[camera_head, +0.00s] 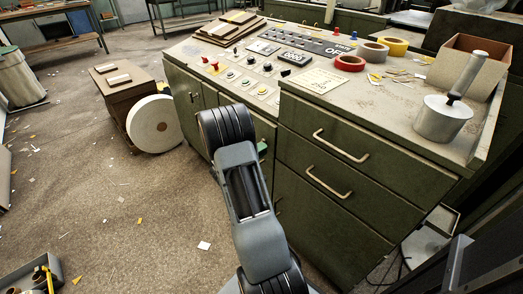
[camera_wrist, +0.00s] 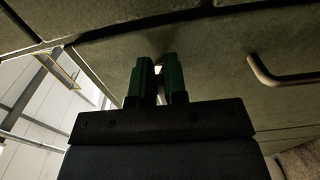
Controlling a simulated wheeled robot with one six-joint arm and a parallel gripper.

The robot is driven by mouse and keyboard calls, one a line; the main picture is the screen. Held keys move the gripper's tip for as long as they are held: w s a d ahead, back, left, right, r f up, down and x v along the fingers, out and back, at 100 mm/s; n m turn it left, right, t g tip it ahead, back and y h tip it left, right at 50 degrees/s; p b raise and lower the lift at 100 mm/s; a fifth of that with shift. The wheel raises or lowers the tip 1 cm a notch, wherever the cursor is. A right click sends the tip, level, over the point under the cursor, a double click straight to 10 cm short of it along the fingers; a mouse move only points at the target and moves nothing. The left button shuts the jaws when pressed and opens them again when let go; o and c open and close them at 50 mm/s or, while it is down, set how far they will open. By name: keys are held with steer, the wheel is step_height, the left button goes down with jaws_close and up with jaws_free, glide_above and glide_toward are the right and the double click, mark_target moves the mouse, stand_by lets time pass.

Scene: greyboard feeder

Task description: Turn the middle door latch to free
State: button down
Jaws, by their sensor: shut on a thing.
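My gripper (camera_wrist: 158,80) shows in the wrist view with its two green fingers close together against the dark green cabinet front. It is shut on the middle door latch, of which only a small pale sliver (camera_wrist: 157,69) shows between the fingers. I cannot tell the angle of the latch. In the head view my arm stands in front of the cabinet doors and hides the latch. Only a bit of green finger (camera_head: 262,147) shows there, at the middle door (camera_head: 265,131).
Drawers with bar handles (camera_head: 340,146) are close to the right of my arm. A white roll (camera_head: 154,124) and a brown box (camera_head: 120,86) stand on the floor at left. The console top holds tape rolls (camera_head: 350,63) and a metal pot (camera_head: 441,119). The floor at left is mostly open.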

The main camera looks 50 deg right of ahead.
steer(key=c, duration=1.2)
jaws_free()
steer(key=shift+o, duration=0.2)
steer(key=w+a+p, duration=0.1)
steer(key=a, duration=1.2)
steer(key=shift+w+a, duration=0.2)
steer(key=shift+a, duration=0.2)
